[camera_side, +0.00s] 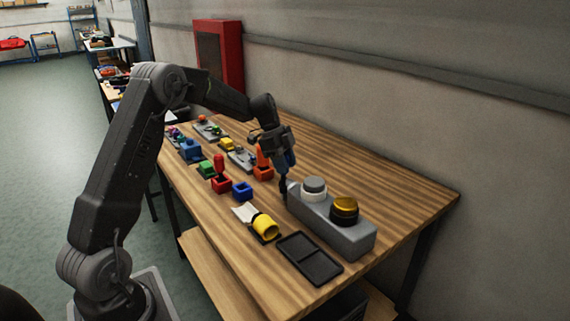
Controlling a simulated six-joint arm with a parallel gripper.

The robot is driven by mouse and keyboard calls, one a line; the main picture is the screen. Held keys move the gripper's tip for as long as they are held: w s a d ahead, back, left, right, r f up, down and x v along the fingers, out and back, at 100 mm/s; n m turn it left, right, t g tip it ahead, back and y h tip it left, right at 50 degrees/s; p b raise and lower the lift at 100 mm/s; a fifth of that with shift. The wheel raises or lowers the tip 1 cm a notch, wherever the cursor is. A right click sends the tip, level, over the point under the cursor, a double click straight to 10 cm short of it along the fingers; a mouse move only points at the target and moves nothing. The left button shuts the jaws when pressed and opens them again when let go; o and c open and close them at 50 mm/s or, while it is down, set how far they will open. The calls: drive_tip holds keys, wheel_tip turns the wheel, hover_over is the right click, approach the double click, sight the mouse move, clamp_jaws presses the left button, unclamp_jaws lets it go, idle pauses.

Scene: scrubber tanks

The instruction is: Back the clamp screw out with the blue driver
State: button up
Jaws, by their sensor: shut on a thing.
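My gripper (284,148) is shut on the blue driver (287,160), which points down, nearly upright. The driver's dark tip is at the left end of a long grey block (352,243), in front of the tanks. I cannot tell whether it touches the clamp screw, which is too small to make out or hidden by the tip. The block carries a white tank with a grey cap (314,187) and a dark tank with an amber top (345,205). A blue holder (242,191) stands on the table and looks empty.
A red driver (219,162) stands in a red holder (221,184), beside an orange driver in its holder (263,173). The table's right side (415,196) is clear.

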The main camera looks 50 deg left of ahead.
drive_tip(key=n+t, duration=0.1)
drive_tip(key=n, duration=0.1)
drive_tip(key=n+y, duration=0.1)
drive_tip(key=n, duration=0.2)
drive_tip(key=shift+w+a+n+t, duration=0.1)
drive_tip(key=shift+w+n+t, duration=0.05)
drive_tip(key=shift+n+t, duration=0.2)
drive_tip(key=n+y, duration=0.2)
drive_tip(key=n, duration=0.2)
drive_tip(key=shift+a+t, duration=0.1)
drive_tip(key=shift+t, duration=0.15)
drive_tip(key=n+y, duration=0.1)
drive_tip(key=n, duration=0.1)
drive_tip(key=n+y, duration=0.1)
drive_tip(key=n, duration=0.2)
drive_tip(key=shift+w+a, duration=0.1)
drive_tip(key=shift+a, duration=0.05)
drive_tip(key=shift+n, duration=0.55)
drive_tip(key=shift+y, duration=0.3)
